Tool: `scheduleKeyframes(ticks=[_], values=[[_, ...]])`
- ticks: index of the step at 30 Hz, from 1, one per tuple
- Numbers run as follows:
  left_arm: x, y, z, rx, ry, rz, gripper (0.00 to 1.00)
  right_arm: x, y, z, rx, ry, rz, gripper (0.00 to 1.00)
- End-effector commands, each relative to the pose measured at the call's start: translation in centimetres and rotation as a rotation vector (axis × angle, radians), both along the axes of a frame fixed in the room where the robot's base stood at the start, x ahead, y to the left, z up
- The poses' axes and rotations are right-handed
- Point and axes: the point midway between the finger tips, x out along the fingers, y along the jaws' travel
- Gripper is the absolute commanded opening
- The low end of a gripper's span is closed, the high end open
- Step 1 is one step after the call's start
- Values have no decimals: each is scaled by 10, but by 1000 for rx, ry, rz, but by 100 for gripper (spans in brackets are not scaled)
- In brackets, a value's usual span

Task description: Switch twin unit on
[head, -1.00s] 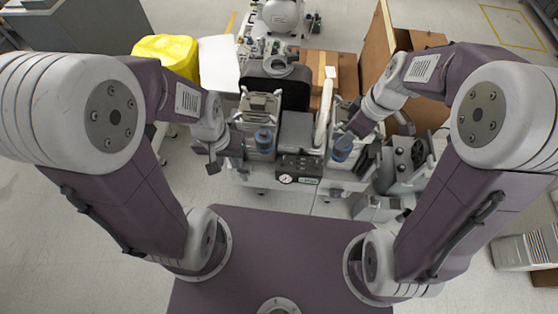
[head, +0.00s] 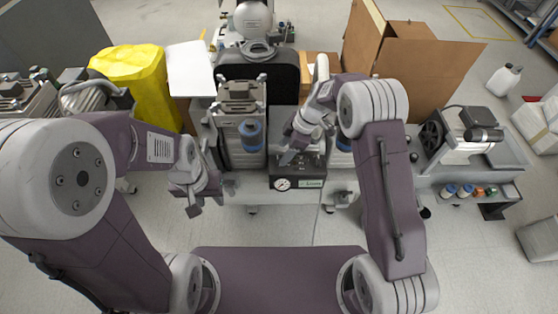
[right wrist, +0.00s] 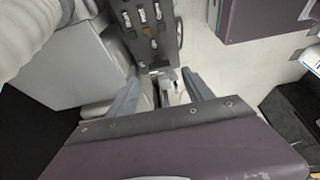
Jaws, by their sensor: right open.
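The twin unit stands ahead of me in the head view, with a grey control box (head: 297,183) low at its front middle. The box carries a round gauge and a small green display. My right gripper (head: 288,157) is over the top of this box, open and empty. In the right wrist view, its two fingers (right wrist: 160,94) are spread, with a dark panel (right wrist: 150,38) bearing several switches beyond them. I cannot tell whether a finger touches it. My left gripper (head: 208,200) hangs at the unit's left front, apart from it, and looks open and empty.
A compressor with a blue-topped canister (head: 250,135) stands left of the box; my right arm partly hides the right side. A yellow bag (head: 140,75) and cardboard boxes (head: 415,70) stand behind. Another compressor (head: 465,135) is on a cart at right. Floor in front is clear.

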Motion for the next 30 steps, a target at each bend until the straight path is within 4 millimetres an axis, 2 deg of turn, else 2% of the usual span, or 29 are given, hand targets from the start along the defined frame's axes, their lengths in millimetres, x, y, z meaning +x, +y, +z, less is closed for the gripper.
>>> scheduleKeyframes(ticks=[1,6,10,17,24,30], values=[[0,0,-8,0,0,0,36,-1,5,-15,-1,2,3,60],[0,0,-16,0,1,0,36,0,15,-38,0,0,1,60],[0,0,-18,0,1,0,36,0,18,-45,0,0,1,60],[0,0,-17,0,1,0,36,0,19,-45,0,-1,1,60],[0,0,-17,0,1,0,36,0,19,-45,0,-1,0,0],[0,0,-18,0,1,0,36,0,19,-45,0,-1,-12,0]])
